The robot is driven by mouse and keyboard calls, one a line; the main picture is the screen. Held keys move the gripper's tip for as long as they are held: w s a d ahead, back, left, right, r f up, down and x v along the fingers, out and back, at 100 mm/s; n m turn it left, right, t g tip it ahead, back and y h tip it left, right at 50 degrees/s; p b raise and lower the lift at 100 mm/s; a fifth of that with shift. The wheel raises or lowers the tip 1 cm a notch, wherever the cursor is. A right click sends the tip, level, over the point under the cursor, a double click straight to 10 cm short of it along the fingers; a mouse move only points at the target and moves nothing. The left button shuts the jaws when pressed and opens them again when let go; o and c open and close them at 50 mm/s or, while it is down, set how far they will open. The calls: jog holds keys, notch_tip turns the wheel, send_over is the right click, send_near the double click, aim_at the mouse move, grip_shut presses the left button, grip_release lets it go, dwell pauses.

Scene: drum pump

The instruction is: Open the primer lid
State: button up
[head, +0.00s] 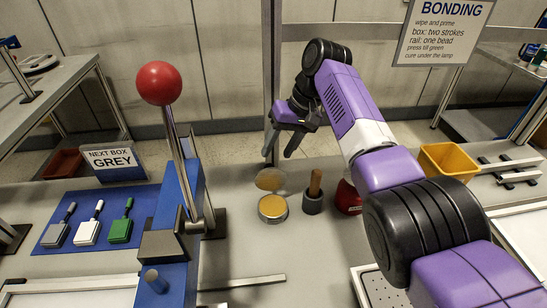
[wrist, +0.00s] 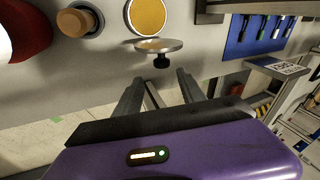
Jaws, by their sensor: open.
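The primer tin (head: 272,209) is a short round metal pot on the bench, with its yellow-orange contents exposed. Its lid (head: 270,180) stands raised at the tin's far edge, swung back off the opening. In the wrist view the tin (wrist: 147,15) shows at the top, with the lid (wrist: 158,46) nearly edge-on and its dark knob (wrist: 161,62) pointing toward my gripper. My gripper (head: 279,154) is open and empty, fingers pointing down, just beyond the lid. In the wrist view its fingertips (wrist: 159,76) sit either side of the knob's line, apart from it.
A wooden-handled tool in a dark holder (head: 313,196) and a red object (head: 348,198) stand right of the tin. A blue lever press with a red ball (head: 159,83) rises to the left. Brushes lie on a blue mat (head: 150,199). A yellow bin (head: 446,161) is at right.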

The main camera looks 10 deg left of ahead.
jog(key=shift+v, duration=1.25)
